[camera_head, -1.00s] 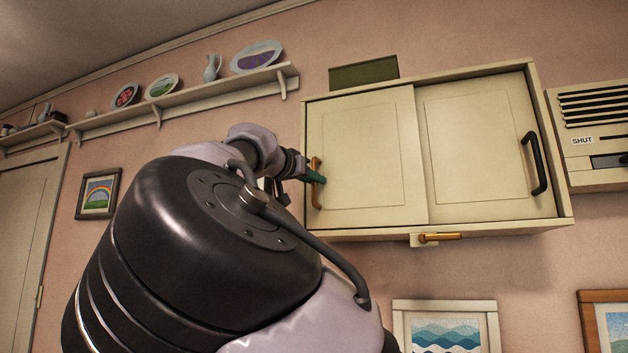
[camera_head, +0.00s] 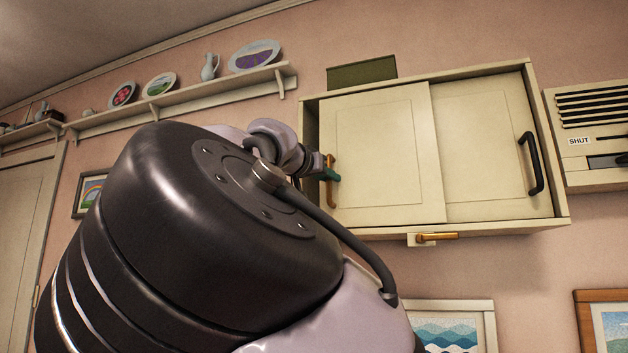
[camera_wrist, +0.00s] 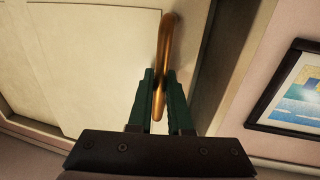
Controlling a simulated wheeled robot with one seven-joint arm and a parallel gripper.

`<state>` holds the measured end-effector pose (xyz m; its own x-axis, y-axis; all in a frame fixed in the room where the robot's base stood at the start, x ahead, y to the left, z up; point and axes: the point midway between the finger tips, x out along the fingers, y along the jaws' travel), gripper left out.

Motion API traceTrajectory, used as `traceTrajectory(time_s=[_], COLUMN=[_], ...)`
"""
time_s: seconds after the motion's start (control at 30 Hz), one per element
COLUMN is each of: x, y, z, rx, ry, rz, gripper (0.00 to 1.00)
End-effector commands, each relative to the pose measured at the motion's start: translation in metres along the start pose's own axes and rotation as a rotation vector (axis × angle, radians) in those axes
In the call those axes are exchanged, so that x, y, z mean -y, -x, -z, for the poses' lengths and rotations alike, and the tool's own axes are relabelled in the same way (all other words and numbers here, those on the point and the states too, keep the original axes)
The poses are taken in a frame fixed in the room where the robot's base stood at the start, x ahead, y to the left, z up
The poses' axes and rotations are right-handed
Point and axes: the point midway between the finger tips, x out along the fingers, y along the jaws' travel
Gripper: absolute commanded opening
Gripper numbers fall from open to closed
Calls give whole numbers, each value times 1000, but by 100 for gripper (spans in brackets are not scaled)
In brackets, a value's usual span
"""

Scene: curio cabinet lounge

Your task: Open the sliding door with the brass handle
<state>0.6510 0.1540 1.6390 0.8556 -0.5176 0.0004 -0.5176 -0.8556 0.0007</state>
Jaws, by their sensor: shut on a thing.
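The wall cabinet (camera_head: 548,228) has two cream sliding doors. The left door (camera_head: 385,150) carries a brass handle (camera_head: 331,190) near its left edge; the right door (camera_head: 485,140) has a black handle (camera_head: 532,163). The left door stands a little to the right of the cabinet's left side, with a dark narrow gap there, and overlaps the right door. My gripper (camera_head: 328,175) is shut on the brass handle. In the wrist view, the green fingers of my gripper (camera_wrist: 160,98) sit on both sides of the brass handle (camera_wrist: 165,50).
A brass-coloured latch (camera_head: 436,237) sits under the cabinet. A vent unit marked SHUT (camera_head: 595,140) is at the right. A shelf with plates (camera_head: 185,95) runs along the wall at upper left. Framed pictures (camera_head: 455,325) hang below.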

Motion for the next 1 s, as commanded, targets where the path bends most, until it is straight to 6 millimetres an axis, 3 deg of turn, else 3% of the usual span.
traceTrajectory(time_s=[0.2,0.5,0.7,1.0], x=[-58,-113,-126,-127], y=[-11,-23,-25,-25], z=[-1,0,0,0], rx=[4,2,0,-1], ry=[-2,-2,0,0], rz=[0,0,0,-1], gripper=[0,0,0,0])
